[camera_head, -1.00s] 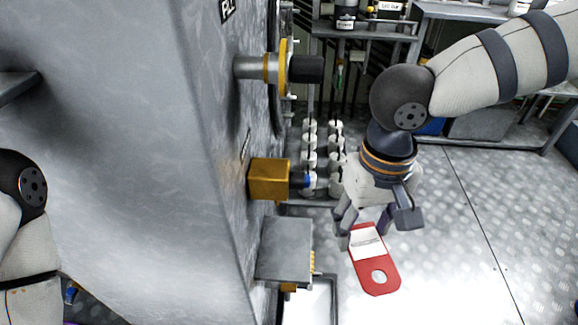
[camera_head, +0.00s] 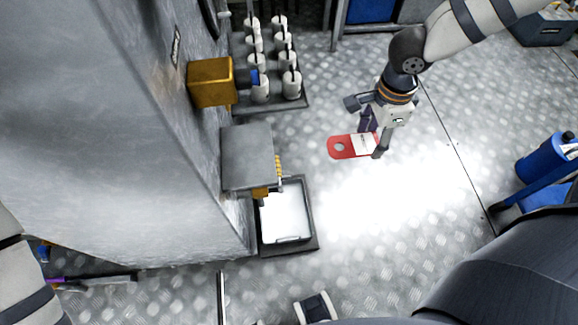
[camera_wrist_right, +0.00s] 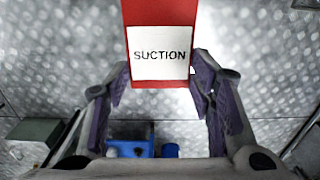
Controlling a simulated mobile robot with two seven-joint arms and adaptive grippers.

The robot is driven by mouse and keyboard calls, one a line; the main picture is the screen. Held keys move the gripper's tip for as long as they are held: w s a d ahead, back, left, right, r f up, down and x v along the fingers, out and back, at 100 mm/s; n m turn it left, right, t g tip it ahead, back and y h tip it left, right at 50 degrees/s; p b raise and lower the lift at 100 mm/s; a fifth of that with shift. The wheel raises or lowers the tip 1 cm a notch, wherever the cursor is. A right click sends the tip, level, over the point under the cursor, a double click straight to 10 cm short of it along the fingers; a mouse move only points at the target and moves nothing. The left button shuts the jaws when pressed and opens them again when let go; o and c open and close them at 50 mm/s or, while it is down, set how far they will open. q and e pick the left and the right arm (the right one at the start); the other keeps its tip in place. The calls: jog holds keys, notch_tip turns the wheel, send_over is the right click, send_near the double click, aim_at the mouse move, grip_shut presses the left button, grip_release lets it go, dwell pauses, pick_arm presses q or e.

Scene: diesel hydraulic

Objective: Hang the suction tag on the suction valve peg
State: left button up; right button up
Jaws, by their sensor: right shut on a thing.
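The suction tag (camera_head: 349,153) is a flat red plate with a round hole at its left end and a white label. In the right wrist view the label on the tag (camera_wrist_right: 160,14) reads SUCTION. My right gripper (camera_head: 372,139) is shut on the labelled end, and the tag is held out to the left over the floor, apart from the machine. A brass-coloured block (camera_head: 211,82) with a dark, blue-banded stub stands out from the machine wall. I cannot tell which part is the suction valve peg. My left gripper is out of view.
A grey box (camera_head: 247,157) juts from the machine wall (camera_head: 120,150). Below it a dark-rimmed tray (camera_head: 311,238) sits on the floor. Several white canisters (camera_head: 291,82) stand behind. A blue object (camera_head: 545,157) is at the right. Open floor lies around the tag.

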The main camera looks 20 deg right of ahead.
jog(key=shift+a, duration=0.1)
jog(key=w+a+b, duration=0.1)
jog(key=w+a, duration=0.2)
jog(key=a, duration=0.6)
jog(key=w+a, duration=0.2)
jog(key=a, duration=0.7)
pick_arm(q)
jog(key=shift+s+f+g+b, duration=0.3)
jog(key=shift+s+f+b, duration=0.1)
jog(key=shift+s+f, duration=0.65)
pick_arm(e)
notch_tip(320, 180, down, 7)
jog(key=a, duration=0.1)
jog(key=shift+w+r, duration=0.2)
jog(key=shift+w, duration=0.15)
jog(key=shift+f, duration=0.1)
jog(key=shift+f, duration=0.3)
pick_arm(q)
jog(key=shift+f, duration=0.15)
pick_arm(e)
jog(key=o, duration=0.9)
jog(key=shift+o, duration=0.2)
